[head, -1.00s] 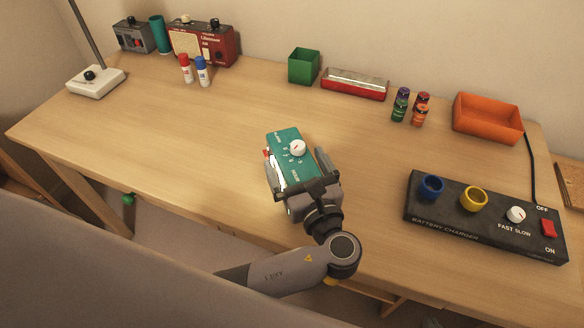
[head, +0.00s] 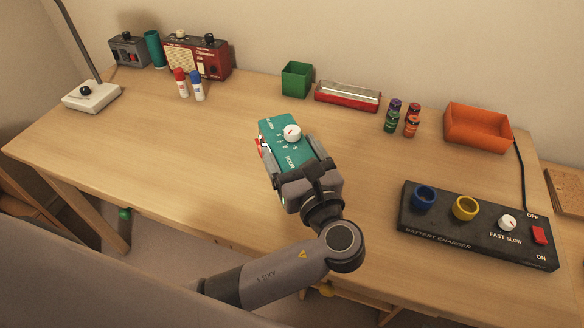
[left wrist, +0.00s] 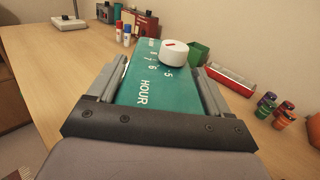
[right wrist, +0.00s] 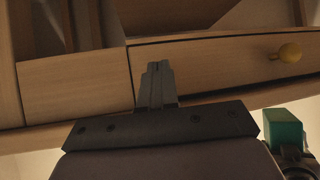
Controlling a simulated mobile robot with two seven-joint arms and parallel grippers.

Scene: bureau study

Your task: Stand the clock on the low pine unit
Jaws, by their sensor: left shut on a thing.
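The clock is a teal box (head: 270,128) with a white knob and the word HOUR on its face. My left gripper (head: 285,160) is shut on it, one finger along each side. It appears held over the middle of the desk; the gap beneath is hard to judge. In the left wrist view the clock (left wrist: 145,88) fills the space between the fingers. My right gripper (right wrist: 157,88) is shut and empty, in front of a wooden drawer; a teal block (right wrist: 284,124) shows at that view's right edge. I cannot tell which wooden piece is the low pine unit.
The desk (head: 160,150) has clear room left of the clock. A black battery charger (head: 480,225) lies right. An orange tray (head: 478,130), small jars, a red-and-silver box (head: 347,96), a green box (head: 296,80), glue sticks, a red radio and a lamp stand further back.

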